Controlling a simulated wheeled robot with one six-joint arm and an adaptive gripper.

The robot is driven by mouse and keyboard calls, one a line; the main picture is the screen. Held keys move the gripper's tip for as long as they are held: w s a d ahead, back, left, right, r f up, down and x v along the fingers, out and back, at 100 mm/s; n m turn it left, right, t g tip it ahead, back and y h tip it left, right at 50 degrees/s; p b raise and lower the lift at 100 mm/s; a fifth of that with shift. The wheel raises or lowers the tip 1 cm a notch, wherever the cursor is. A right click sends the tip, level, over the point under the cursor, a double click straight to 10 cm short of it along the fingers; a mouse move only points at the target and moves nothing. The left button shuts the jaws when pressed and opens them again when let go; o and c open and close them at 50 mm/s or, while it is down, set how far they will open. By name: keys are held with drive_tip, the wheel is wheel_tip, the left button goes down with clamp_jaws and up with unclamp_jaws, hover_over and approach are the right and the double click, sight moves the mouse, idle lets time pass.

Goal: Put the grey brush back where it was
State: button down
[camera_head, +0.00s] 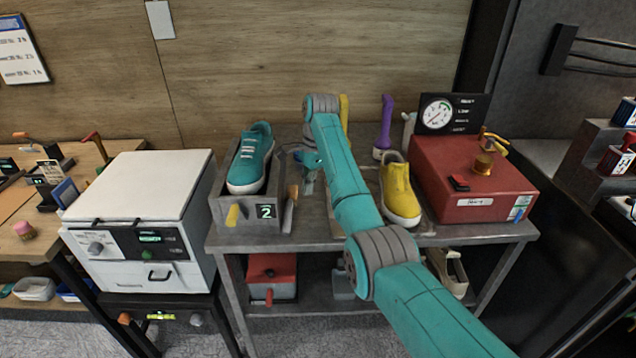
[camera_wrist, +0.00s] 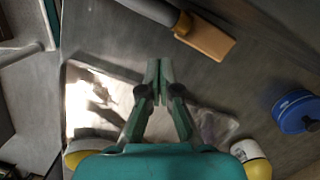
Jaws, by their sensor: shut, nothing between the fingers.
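The grey brush lies on the grey table, with a grey handle (camera_head: 287,217) and a tan head (camera_head: 292,192), just right of the grey box marked 2 (camera_head: 222,210). In the wrist view its tan head (camera_wrist: 207,38) shows at the top, and its handle runs off the upper edge. My gripper (camera_wrist: 160,68) is shut and empty, pointing down over the table, apart from the brush. In the head view my gripper (camera_head: 308,183) is small and partly hidden by my arm, just right of the brush.
A teal sneaker (camera_head: 250,160) sits in the box. A yellow shoe (camera_head: 398,190), a purple-handled tool (camera_head: 386,125) and a red machine with a gauge (camera_head: 470,180) stand to the right. A blue round thing (camera_wrist: 297,111) shows in the wrist view.

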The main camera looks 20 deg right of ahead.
sight(288, 202)
drive_tip(key=a, duration=0.5)
drive_tip(key=shift+s+a, duration=0.35)
drive_tip(key=shift+f, duration=0.8)
drive_tip(key=shift+w+d+f, duration=0.1)
drive_tip(key=shift+d+f, duration=0.05)
drive_tip(key=shift+d, duration=1.65)
